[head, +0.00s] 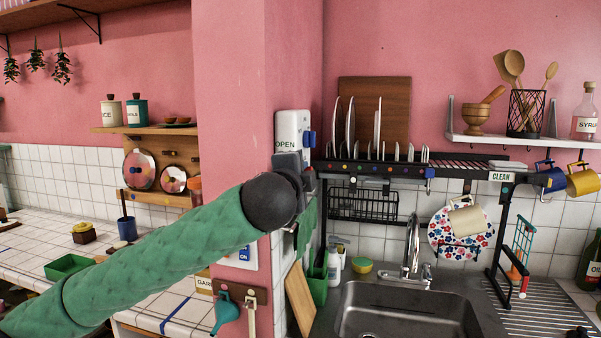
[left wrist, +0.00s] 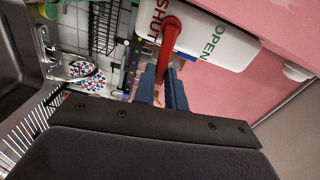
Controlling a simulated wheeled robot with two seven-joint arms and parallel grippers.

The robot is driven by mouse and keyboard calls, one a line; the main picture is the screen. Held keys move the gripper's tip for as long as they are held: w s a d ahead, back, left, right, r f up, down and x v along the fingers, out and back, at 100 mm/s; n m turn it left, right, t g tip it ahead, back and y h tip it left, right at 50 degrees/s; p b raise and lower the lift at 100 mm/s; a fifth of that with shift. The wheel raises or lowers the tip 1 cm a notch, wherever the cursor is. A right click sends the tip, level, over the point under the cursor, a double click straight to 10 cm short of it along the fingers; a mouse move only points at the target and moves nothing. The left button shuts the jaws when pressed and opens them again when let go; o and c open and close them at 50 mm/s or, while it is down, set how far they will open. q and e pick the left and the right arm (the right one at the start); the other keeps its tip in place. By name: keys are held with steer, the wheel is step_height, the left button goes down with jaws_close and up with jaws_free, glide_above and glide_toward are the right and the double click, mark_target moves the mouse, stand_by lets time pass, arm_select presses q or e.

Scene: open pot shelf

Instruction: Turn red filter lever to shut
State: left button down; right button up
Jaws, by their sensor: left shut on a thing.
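The white filter body (head: 292,128) is on the pink wall corner, left of the dish rack, with the green word OPEN facing me. In the left wrist view the filter body (left wrist: 235,48) shows a red SHUT label (left wrist: 154,20) and a green OPEN label (left wrist: 213,41). The red lever (left wrist: 171,38) has its rounded end right beside the SHUT letters and runs down between my blue fingers. My left gripper (left wrist: 161,78) is shut on the lever. In the head view my left wrist hides the lever and the filter's lower part. My right gripper is not in view.
A dish rack (head: 400,167) with plates stands just right of the filter, above the sink (head: 405,312). The pink pillar (head: 230,90) is close on the left. A wooden board (head: 300,300) and a green container (head: 317,288) stand below the wrist.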

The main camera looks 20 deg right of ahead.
arm_select(q)
steer(key=shift+f, duration=0.15)
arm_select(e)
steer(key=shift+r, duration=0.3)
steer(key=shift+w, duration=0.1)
arm_select(q)
steer(key=c, duration=1.7)
jaws_free()
steer(key=shift+s, duration=0.1)
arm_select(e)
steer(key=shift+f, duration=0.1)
